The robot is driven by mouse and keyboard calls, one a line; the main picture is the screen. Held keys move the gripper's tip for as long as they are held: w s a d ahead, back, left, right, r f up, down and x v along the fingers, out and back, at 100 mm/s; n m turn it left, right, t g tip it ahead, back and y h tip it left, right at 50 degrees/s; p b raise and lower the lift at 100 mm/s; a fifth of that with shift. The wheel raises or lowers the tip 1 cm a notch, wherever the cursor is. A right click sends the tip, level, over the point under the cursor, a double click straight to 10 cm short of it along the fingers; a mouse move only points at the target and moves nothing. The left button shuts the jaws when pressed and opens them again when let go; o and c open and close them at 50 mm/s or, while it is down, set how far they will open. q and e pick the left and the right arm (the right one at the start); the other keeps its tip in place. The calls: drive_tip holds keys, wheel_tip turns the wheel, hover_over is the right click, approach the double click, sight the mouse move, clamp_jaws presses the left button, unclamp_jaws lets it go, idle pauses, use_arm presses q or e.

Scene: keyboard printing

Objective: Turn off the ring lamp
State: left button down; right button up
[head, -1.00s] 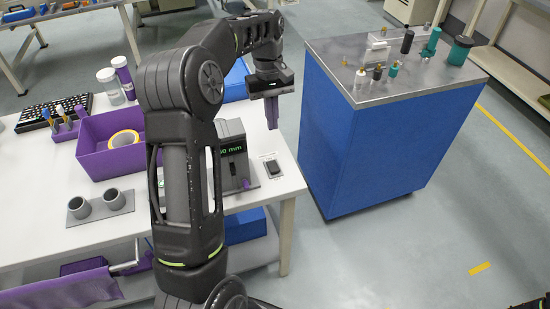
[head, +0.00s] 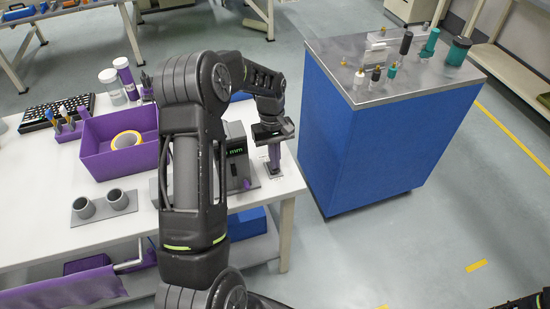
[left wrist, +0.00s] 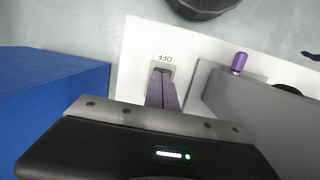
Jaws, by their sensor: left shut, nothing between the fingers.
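A small dark switch on a pale plate (head: 273,175) sits at the right end of the white table. I cannot make out the ring lamp itself.
A purple bin (head: 100,160) is further left. A blue cabinet (head: 365,150) stands right, across a floor gap.

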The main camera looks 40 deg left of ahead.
use_arm(q)
drive_tip(key=shift+f, duration=0.3)
